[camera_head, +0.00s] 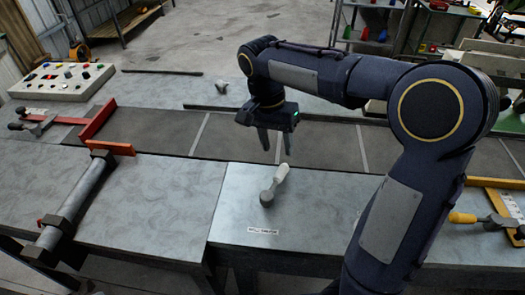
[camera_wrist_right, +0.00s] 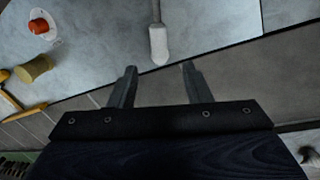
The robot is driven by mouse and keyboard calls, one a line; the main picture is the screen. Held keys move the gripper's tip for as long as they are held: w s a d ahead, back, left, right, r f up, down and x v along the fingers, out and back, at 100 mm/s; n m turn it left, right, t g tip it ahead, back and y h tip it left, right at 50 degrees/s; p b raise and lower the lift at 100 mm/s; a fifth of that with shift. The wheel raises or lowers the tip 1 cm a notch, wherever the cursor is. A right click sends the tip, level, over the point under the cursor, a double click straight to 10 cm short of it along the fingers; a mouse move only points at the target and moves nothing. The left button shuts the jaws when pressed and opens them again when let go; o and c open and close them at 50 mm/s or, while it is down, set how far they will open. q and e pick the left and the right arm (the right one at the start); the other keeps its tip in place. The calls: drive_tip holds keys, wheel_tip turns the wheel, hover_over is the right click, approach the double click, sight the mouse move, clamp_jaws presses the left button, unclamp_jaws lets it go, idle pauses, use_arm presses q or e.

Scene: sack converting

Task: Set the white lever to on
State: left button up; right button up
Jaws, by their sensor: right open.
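The white lever (camera_head: 282,173) stands on the near grey metal table, its white handle leaning up and away from a round grey pivot. A small label plate (camera_head: 263,231) lies in front of it; its writing is too small to read. My right gripper (camera_head: 276,152) is open and empty, fingers pointing down, just beyond the handle end. In the right wrist view the white handle (camera_wrist_right: 158,45) points toward the gap between my open fingers (camera_wrist_right: 160,68), apart from both. The left gripper is out of view.
A yellow-handled lever (camera_head: 462,218) is at the right. A red gate (camera_head: 98,118), a metal roller (camera_head: 75,207) and a button panel (camera_head: 62,81) are at the left. The table left of the lever is clear.

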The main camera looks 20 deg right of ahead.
sight(281, 169)
drive_tip(key=f, duration=0.2)
drive_tip(key=s+f, duration=0.1)
drive_tip(key=f, duration=0.2)
drive_tip(key=d+f, duration=0.1)
drive_tip(key=f, duration=0.1)
drive_tip(key=shift+s+f, duration=0.15)
drive_tip(key=shift+f, duration=0.15)
clamp_jaws()
